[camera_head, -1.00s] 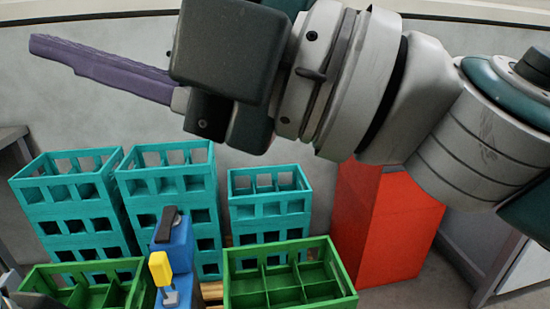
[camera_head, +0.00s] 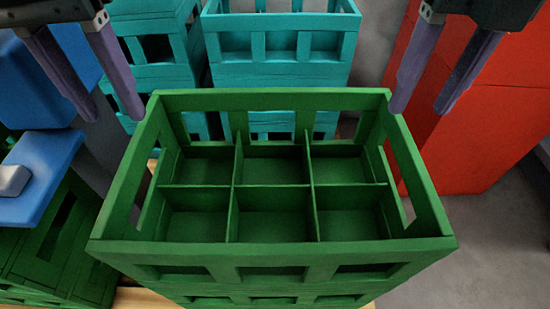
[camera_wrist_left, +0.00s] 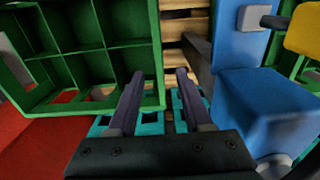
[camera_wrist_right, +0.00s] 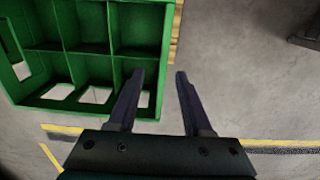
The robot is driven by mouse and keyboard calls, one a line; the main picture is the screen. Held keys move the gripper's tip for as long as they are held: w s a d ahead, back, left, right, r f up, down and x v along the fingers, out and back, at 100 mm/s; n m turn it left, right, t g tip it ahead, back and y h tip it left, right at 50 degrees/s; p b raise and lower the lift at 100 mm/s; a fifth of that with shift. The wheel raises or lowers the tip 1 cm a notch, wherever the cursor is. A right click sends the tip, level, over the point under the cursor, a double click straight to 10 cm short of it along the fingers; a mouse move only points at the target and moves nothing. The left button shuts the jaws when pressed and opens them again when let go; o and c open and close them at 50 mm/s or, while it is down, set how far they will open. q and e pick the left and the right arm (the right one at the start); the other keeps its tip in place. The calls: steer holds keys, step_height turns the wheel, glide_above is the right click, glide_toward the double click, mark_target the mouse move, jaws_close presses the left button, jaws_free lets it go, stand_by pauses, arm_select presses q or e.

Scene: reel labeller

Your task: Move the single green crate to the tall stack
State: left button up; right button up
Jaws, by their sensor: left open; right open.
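A green crate (camera_head: 272,246) with several empty compartments sits in the middle of the head view, upright. My left gripper (camera_head: 116,119) is open near its far left corner. In the left wrist view the crate's side wall (camera_wrist_left: 158,60) lies between the fingers in the picture. My right gripper (camera_head: 418,111) is open near the far right corner. In the right wrist view the crate's other side wall (camera_wrist_right: 166,50) also lies between the fingers. Neither gripper holds anything. Stacked green crates (camera_head: 62,255) stand at the left, partly hidden. Which stack is the tall one, I cannot tell.
Teal crates stand behind: one stack (camera_head: 280,73) right behind the green crate, another (camera_head: 158,82) to its left. A blue device (camera_head: 40,170) is close at the left. A red block (camera_head: 480,130) stands at the right. Grey floor (camera_wrist_right: 240,60) is clear to the right.

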mark_target(141, 169)
arm_select(q)
steer(key=shift+s+f, duration=0.15)
steer(key=shift+s, duration=0.1)
arm_select(e)
steer(key=shift+s+d+f, duration=0.15)
steer(key=shift+s+d, duration=0.15)
steer(key=shift+d, duration=0.05)
arm_select(q)
steer(key=shift+s, duration=0.5)
arm_select(e)
steer(key=shift+s, duration=0.5)
arm_select(q)
steer(key=shift+f, duration=0.25)
arm_select(e)
steer(key=shift+a+f, duration=0.1)
steer(key=shift+f, duration=0.15)
arm_select(q)
step_height(141, 169, down, 10)
steer(key=shift+w+r, duration=0.1)
steer(key=shift+r, duration=0.15)
arm_select(e)
step_height(141, 169, down, 10)
steer(key=shift+w+r, duration=0.1)
steer(key=shift+r, duration=0.15)
arm_select(q)
jaws_close()
arm_select(e)
jaws_close()
